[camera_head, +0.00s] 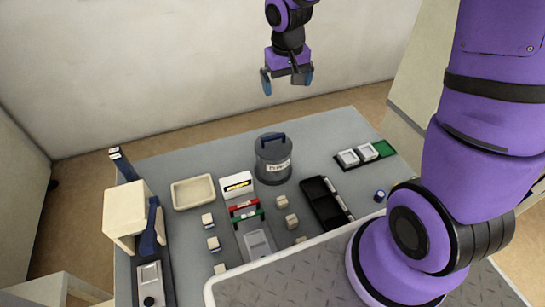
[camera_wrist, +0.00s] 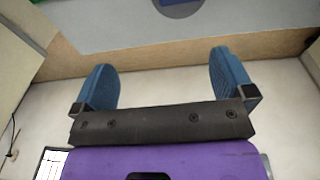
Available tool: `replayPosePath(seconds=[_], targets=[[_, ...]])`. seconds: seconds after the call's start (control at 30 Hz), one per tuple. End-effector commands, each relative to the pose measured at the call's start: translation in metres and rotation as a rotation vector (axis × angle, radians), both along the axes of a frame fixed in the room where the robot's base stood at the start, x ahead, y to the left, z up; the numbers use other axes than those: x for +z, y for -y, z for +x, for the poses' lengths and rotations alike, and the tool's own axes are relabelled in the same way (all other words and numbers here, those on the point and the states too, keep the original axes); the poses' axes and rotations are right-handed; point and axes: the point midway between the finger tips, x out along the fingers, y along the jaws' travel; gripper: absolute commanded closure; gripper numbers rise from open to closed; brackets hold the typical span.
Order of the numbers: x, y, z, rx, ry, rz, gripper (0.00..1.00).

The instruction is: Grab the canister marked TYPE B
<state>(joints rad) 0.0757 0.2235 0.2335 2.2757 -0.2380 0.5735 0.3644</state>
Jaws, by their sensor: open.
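A dark grey round canister (camera_head: 273,165) with a blue handle on its lid stands upright on the grey table (camera_head: 325,142). It has a pale label whose small lettering I cannot read surely. My gripper (camera_head: 287,80) hangs well above the table, higher in the head view than the canister and apart from it. In the wrist view its two blue fingers (camera_wrist: 162,75) are spread wide with nothing between them. A grey round edge, likely the canister (camera_wrist: 182,10), is cut off at the top of that view.
Several small beige blocks lie in front. A cream machine (camera_head: 126,215) stands at the left. White square dishes and a green pad (camera_head: 384,149) are at the right.

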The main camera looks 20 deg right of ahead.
Motion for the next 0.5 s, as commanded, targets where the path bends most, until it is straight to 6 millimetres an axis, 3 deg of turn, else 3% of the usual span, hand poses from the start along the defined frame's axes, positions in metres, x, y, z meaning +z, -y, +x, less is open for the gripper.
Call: replayPosePath(seconds=[0.03,0.2,0.3,0.5], targets=[[-0.018,-0.004,0.006,0.002,-0.022,0.009,0.00],[-0.064,-0.016,0.021,-0.001,-0.066,0.037,0.00],[-0.083,-0.021,0.025,-0.004,-0.085,0.051,0.00],[-0.102,-0.026,0.029,-0.006,-0.098,0.063,0.00]])
